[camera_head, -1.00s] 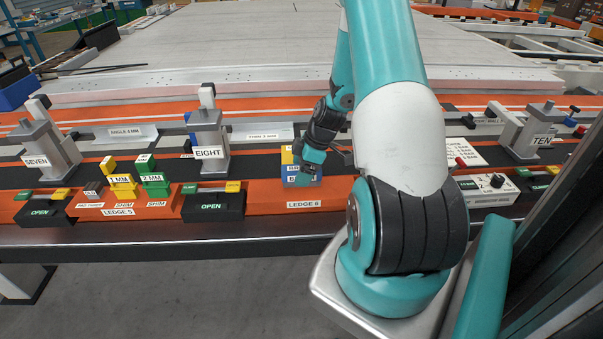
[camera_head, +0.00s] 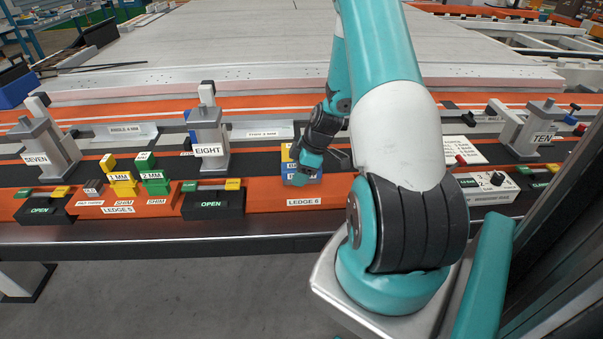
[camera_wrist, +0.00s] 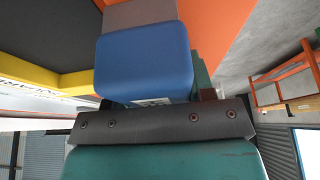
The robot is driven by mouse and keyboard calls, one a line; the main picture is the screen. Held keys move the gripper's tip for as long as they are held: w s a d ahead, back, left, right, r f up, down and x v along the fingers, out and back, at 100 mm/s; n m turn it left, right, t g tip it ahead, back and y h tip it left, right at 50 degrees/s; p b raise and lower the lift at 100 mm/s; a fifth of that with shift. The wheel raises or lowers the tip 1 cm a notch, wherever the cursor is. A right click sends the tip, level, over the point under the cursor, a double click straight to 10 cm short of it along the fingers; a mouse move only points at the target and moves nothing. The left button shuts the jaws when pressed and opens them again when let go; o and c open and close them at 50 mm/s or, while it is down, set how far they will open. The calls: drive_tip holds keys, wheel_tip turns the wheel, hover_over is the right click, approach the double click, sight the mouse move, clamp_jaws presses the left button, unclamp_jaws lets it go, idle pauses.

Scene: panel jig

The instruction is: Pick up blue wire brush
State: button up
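A blue block-like thing (camera_head: 289,176) with white labels and some yellow at its top stands on the orange ledge marked LEDGE 6 (camera_head: 335,196). I take it for the blue wire brush, but its bristles cannot be made out. My gripper (camera_head: 308,166) is right at it, pointing down and covering its right part. In the wrist view a smooth blue body (camera_wrist: 145,62) fills the middle, close up against the dark bar of my gripper, with a grey part beyond it. The fingertips are hidden, so I cannot tell whether they touch it.
To the left stand a black OPEN box (camera_head: 213,205), the clamp post EIGHT (camera_head: 209,135), and green (camera_head: 155,179) and yellow (camera_head: 122,183) shim blocks. A white control box (camera_head: 488,187) is at the right. The ledge front near LEDGE 6 is clear.

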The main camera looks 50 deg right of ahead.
drive_tip(key=c, duration=0.3)
wheel_tip(320, 180, up, 20)
drive_tip(key=shift+r, duration=0.2)
idle(0.3)
